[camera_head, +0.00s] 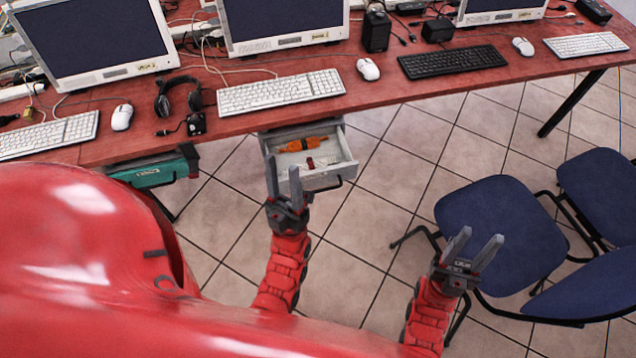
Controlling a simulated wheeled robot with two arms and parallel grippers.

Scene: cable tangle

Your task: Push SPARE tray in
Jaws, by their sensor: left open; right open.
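A grey-white drawer-like tray (323,181) sticks out from under the red desk, pulled open. An orange item (303,145) and a small dark red item (310,162) lie in it. I cannot read any label on it. My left gripper (283,179) is open and empty, and its fingers overlap the tray's front left part in the picture; I cannot tell whether they touch it. My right gripper (475,247) is open and empty, well to the right of the tray, beside a blue chair. A teal case or tray (152,173) also shows under the desk at the left.
The red desk (390,88) holds monitors, keyboards, mice, a headset (178,96) and loose cables. Blue chairs (503,232) stand at the right, near my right gripper. The tiled floor (385,190) between the tray and the chairs is clear.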

